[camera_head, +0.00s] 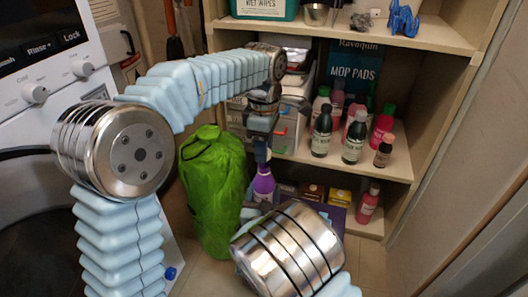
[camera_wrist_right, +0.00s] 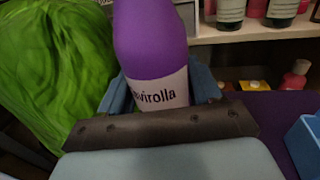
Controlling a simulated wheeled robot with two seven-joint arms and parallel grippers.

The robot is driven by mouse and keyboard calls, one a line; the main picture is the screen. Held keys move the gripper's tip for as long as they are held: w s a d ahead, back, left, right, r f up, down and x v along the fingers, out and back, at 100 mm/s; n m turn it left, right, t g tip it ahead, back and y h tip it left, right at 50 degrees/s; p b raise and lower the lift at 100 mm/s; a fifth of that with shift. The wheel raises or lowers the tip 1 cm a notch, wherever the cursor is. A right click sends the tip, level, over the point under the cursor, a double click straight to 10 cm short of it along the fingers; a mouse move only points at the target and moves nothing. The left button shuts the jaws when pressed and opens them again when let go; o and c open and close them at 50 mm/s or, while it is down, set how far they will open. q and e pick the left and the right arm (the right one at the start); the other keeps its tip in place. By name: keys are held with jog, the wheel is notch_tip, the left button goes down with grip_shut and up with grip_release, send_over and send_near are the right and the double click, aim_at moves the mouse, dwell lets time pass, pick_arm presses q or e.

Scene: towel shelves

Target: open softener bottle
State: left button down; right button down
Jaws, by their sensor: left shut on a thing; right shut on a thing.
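The softener bottle (camera_head: 263,184) is purple and stands upright between my two grippers, in front of the shelves. In the right wrist view the bottle (camera_wrist_right: 152,45) shows a white label reading "avirolla"; its top is out of that frame. My right gripper (camera_wrist_right: 163,88) is shut on the bottle's body, one finger on each side. In the head view my right arm hides most of that gripper. My left gripper (camera_head: 262,151) points down from above and is shut at the bottle's top. The cap is hidden in its jaws.
A green bag (camera_head: 212,190) stands just left of the bottle. Behind is a shelf unit (camera_head: 395,163) with several small bottles, including a pink one (camera_head: 368,204) low down. A white washing machine (camera_head: 50,50) is at left. A blue box (camera_wrist_right: 305,142) shows at right in the wrist view.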

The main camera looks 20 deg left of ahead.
pick_arm(q)
jog(key=shift+r, duration=1.2)
pick_arm(e)
jog(key=shift+c, duration=0.7)
grip_release()
jog(key=shift+s, duration=0.1)
